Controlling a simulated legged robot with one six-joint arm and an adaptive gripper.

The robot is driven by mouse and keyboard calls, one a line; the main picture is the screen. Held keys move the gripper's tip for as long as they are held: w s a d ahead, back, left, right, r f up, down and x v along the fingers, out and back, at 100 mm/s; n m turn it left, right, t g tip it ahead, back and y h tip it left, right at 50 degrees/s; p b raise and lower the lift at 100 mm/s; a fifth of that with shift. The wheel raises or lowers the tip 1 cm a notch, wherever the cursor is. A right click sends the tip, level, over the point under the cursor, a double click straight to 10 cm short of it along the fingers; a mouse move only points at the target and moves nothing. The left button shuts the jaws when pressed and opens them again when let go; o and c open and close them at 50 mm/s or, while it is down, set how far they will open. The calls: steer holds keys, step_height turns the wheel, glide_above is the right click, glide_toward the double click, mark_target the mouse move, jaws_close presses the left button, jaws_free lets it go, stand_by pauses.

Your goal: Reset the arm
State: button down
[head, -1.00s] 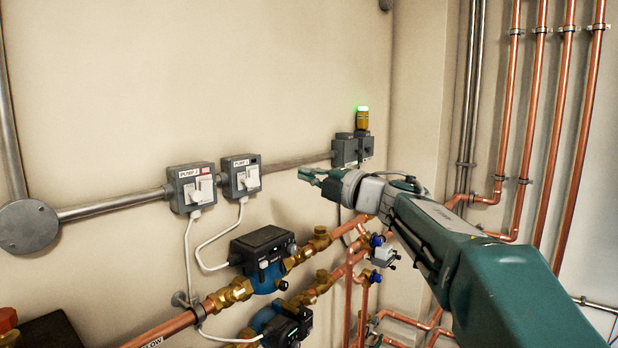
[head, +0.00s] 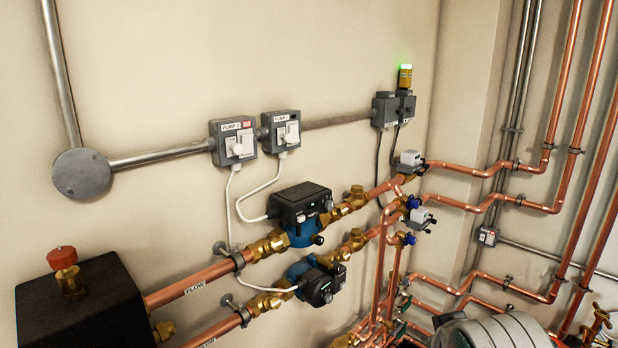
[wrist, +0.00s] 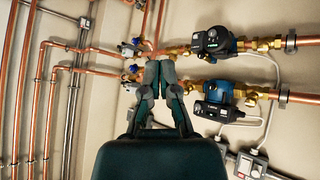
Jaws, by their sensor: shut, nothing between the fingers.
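My gripper (wrist: 160,72) shows in the wrist view with its two dark fingers drawn together at the tips and nothing between them. It is in front of the copper pipework, which appears upside down there; I see no clear contact. In the head view only a grey and teal part of my arm shows at the bottom right edge, and I cannot make out the fingers there. Two pump switches, one red-marked (head: 233,140) and one beside it (head: 281,131), are on the wall, with their white levers visible.
An upper pump (head: 300,212) and a lower pump (head: 316,281) sit on copper pipes along the wall. A green-lit beacon (head: 405,77) stands above grey boxes. A black box with a red-capped valve (head: 65,270) is at lower left. Vertical copper pipes fill the right side.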

steer(key=s+a+f+m+g+y, duration=0.1)
steer(key=s+a+f+g, duration=0.1)
steer(key=s+f, duration=0.4)
steer(key=shift+s+a+g+y, duration=0.3)
steer(key=shift+s+g, duration=0.2)
steer(key=shift+s, duration=0.25)
steer(key=shift+d, duration=0.1)
